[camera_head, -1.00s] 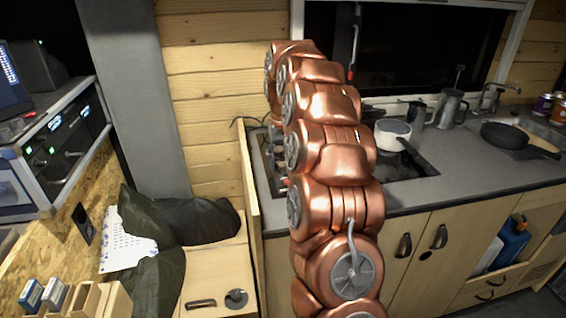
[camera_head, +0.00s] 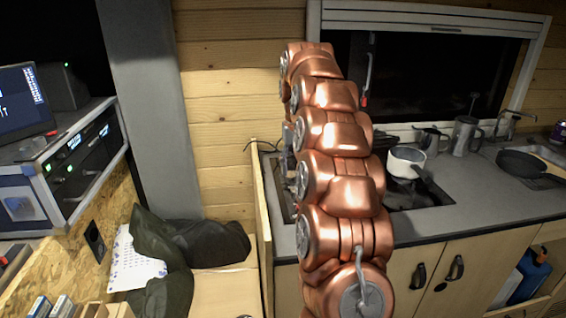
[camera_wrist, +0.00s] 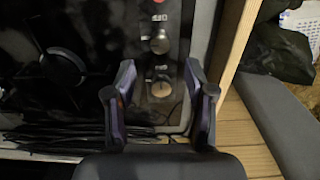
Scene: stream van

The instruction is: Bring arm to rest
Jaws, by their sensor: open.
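My copper-coloured arm rises in the middle of the head view and bends over at the top, in front of the kitchen counter. My gripper (camera_wrist: 160,95) shows in the wrist view with its two dark fingers apart and nothing between them. Below it is the black stove panel (camera_wrist: 118,30) with two knobs; the lower knob (camera_wrist: 160,88) appears between the fingertips in the picture. I cannot tell the gap between fingers and knob. In the head view the gripper is mostly hidden behind the arm.
A white pot (camera_head: 405,162) stands on the stove, right of my arm. Metal jugs (camera_head: 466,136) and a dark pan (camera_head: 525,164) sit farther right. A wooden partition (camera_head: 262,215) edges the counter's left end. Dark cloth (camera_head: 205,243) lies on the bench at left.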

